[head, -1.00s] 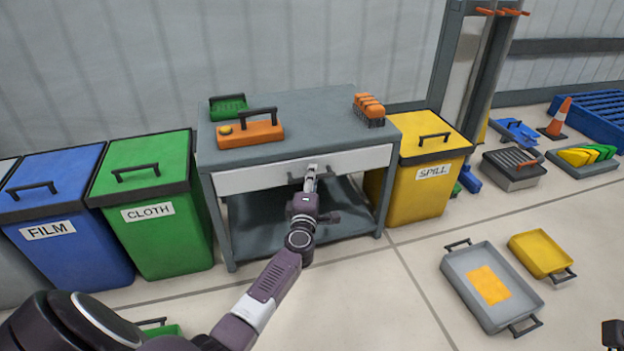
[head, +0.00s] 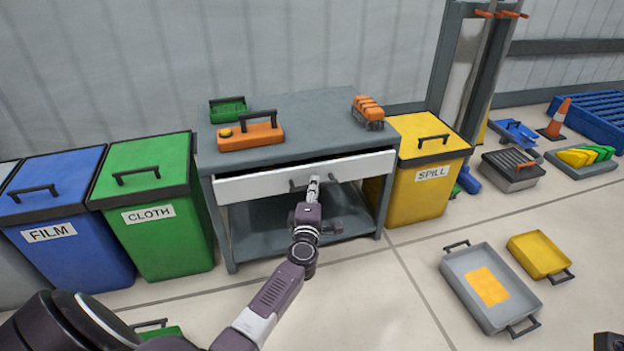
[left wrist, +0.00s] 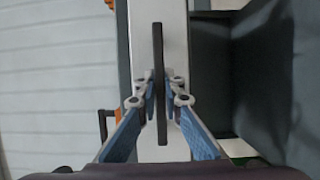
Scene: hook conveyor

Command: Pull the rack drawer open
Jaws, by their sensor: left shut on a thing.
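The rack drawer (head: 352,168) is a white-fronted drawer under the top of a grey table (head: 310,112). Its front stands a little out from the frame, with a dark gap above it. My left gripper (head: 313,184) is at the middle of the drawer front, shut on the dark drawer handle (head: 296,184). In the left wrist view the handle (left wrist: 158,50) runs as a long dark bar between the two fingers (left wrist: 160,100), across the white drawer front (left wrist: 143,30). My right gripper is not clearly visible; only a dark piece shows at the lower right edge.
A green case (head: 228,108), an orange case (head: 250,133) and an orange caddy (head: 368,110) stand on the tabletop. Green (head: 150,230) and yellow (head: 418,195) bins flank the table. A grey tray (head: 462,268) lies on the floor at right.

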